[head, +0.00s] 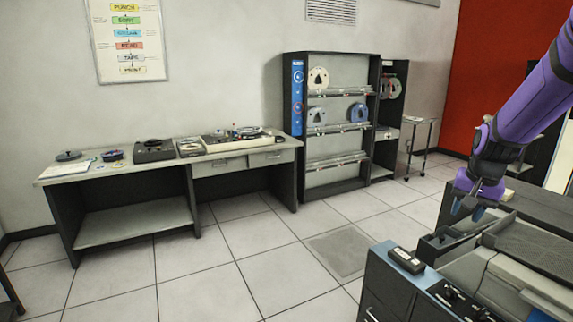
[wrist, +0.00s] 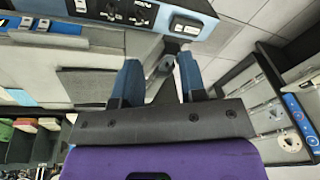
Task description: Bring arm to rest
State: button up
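My purple arm (head: 528,105) reaches in from the right in the head view, with my gripper (head: 467,209) at its lower end, pointing down. The gripper is above the left part of a dark blue and grey machine (head: 390,280). In the wrist view my gripper (wrist: 158,68) has its two blue-grey fingers apart. I see nothing held between them. A dark grey part of the machine shows behind the gap, and I cannot tell its exact distance from the fingertips.
A small black box (head: 406,260) sits on the machine's corner. A long desk (head: 130,170) with reels and devices stands at the left wall. A tape reel rack (head: 335,170) and a small cart (head: 420,140) stand at the back. The tiled floor between is clear.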

jog(key=s+a+r+n+t, duration=0.1)
jog(key=s+a+r+n, duration=0.3)
jog(key=s+a+r, duration=0.7)
jog(key=s+a+r+n+t, duration=0.1)
jog(key=s+a, duration=0.5)
jog(key=s, duration=0.7)
jog(key=r+n, duration=0.1)
jog(key=n, duration=0.1)
jog(key=shift+n+t, duration=0.4)
jog(key=shift+s+d+r, duration=0.1)
jog(key=shift+d, duration=0.05)
